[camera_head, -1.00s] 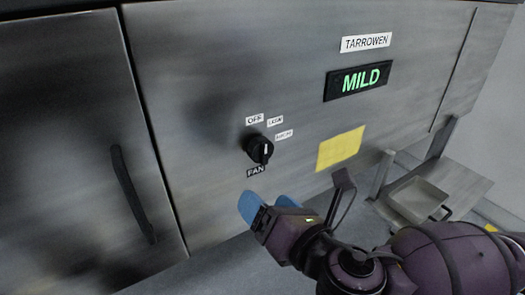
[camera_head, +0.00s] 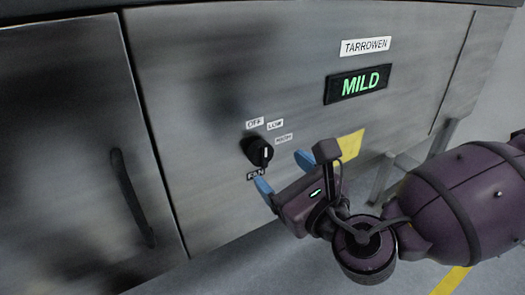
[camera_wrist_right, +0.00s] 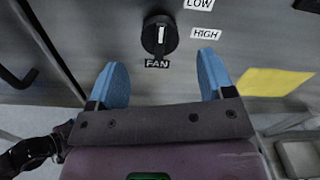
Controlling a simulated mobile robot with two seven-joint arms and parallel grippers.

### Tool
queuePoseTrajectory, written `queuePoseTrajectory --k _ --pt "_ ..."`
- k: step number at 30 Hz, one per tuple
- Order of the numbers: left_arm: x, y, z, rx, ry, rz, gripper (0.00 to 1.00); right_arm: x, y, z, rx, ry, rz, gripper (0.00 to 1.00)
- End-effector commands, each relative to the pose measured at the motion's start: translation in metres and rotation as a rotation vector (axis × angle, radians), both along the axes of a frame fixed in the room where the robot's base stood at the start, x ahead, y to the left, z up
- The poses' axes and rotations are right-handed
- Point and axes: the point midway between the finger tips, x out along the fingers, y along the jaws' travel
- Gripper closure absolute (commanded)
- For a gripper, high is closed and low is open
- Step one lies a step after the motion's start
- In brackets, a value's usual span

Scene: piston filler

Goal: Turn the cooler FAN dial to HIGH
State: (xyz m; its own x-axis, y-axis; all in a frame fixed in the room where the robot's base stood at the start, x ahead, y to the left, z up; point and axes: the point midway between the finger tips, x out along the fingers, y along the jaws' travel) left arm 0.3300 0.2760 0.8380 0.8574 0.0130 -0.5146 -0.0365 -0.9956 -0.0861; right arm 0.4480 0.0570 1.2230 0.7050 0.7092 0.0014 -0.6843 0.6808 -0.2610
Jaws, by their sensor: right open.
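The FAN dial (camera_head: 258,152) is a round black knob with a white pointer line on the grey metal front. Labels OFF, LOW and HIGH (camera_head: 284,138) sit above and to its right, with FAN below. It also shows in the right wrist view (camera_wrist_right: 159,36), its white line near upright, pointing at none of the three labels clearly. My right gripper (camera_head: 284,172) is open, its blue fingertips just below and right of the dial. In the right wrist view the fingers (camera_wrist_right: 162,72) stand apart either side of the dial, short of it. My left gripper is not in view.
A display reading MILD (camera_head: 358,82) sits under a TARROWEN label (camera_head: 366,46). A yellow note (camera_head: 349,145) is right of the dial, partly behind my gripper. A black door handle (camera_head: 131,198) is at left. A grey tray (camera_wrist_right: 301,156) shows at lower right.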

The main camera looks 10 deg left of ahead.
Motion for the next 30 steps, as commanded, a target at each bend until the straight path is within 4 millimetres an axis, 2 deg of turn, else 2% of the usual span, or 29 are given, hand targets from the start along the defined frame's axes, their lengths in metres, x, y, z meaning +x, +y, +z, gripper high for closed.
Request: queuePoseTrajectory --k 6,12,25,26,30 --pt "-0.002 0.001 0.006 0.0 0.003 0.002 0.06 0.026 0.027 0.001 -0.002 -0.001 0.001 0.25" --pt "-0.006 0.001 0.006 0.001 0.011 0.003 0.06 0.042 0.042 0.001 0.0 0.0 0.0 0.25" --pt "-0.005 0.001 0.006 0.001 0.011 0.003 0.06 0.048 0.048 0.0 0.001 0.002 0.0 0.25" --pt "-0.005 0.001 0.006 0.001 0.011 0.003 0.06 0.048 0.048 0.0 0.001 0.002 0.0 0.27" --pt "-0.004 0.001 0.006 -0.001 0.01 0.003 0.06 0.048 0.048 0.0 0.001 0.002 0.0 0.48"
